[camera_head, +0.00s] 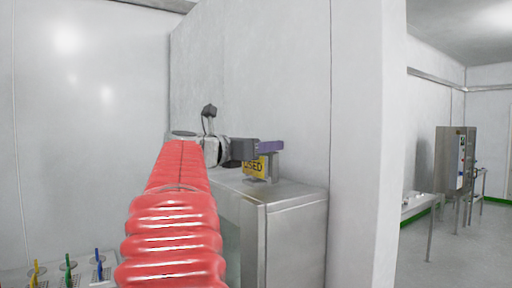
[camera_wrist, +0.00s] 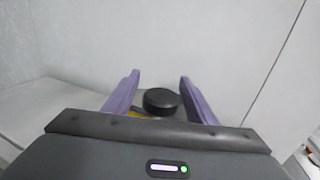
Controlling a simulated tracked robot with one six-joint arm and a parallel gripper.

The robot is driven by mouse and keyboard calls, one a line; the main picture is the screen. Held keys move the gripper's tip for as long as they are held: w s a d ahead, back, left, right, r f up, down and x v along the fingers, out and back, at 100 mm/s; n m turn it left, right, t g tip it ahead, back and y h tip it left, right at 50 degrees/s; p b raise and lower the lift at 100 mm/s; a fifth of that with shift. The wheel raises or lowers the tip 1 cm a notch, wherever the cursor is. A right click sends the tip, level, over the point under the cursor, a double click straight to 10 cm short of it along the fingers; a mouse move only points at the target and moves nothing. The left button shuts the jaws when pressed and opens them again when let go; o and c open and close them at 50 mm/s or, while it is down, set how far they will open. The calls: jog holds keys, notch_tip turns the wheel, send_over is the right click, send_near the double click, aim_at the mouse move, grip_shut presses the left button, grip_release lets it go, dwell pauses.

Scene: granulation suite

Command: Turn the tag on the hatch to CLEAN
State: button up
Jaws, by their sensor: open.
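A yellow tag (camera_head: 254,166) with black letters, of which "SED" can be read, stands on top of a steel cabinet (camera_head: 292,192). My gripper covers part of it. A small grey post (camera_head: 274,166) stands beside the tag. In the wrist view, a round black knob (camera_wrist: 161,100) lies between the spread fingers of my gripper (camera_wrist: 160,77). A strip of yellow (camera_wrist: 138,113) shows just left of the knob. I cannot tell whether the fingers touch anything.
A white wall rises close behind the cabinet, and a wall end (camera_head: 362,150) stands to its right. Yellow, green and blue handled tools (camera_head: 68,268) sit at the lower left. A steel control cabinet (camera_head: 452,158) stands far right, beyond open floor.

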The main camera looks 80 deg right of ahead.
jog(key=v, duration=1.4)
jog(key=w+a+f+m+t+y, duration=0.25)
jog(key=w+a+f+t, duration=0.4)
jog(key=f, duration=0.65)
jog(key=w+a+f+m+t+y, duration=0.2)
jog(key=w+a+f+t+y, duration=0.35)
jog(key=a+f, duration=0.7)
jog(key=a+f+m+y, duration=0.2)
jog(key=a+f, duration=0.4)
jog(key=a, duration=0.3)
jog(key=a+f+m+y, duration=0.3)
jog(key=a+f, duration=0.3)
jog(key=a, duration=0.3)
jog(key=a+f+m+t+y, duration=0.1)
jog(key=a+f+m+y, duration=0.2)
jog(key=a+f, duration=0.3)
jog(key=a, duration=0.2)
jog(key=shift+a, duration=0.4)
jog(key=shift+w+m, duration=0.1)
jog(key=shift+m, duration=0.15)
jog(key=shift+c, duration=0.5)
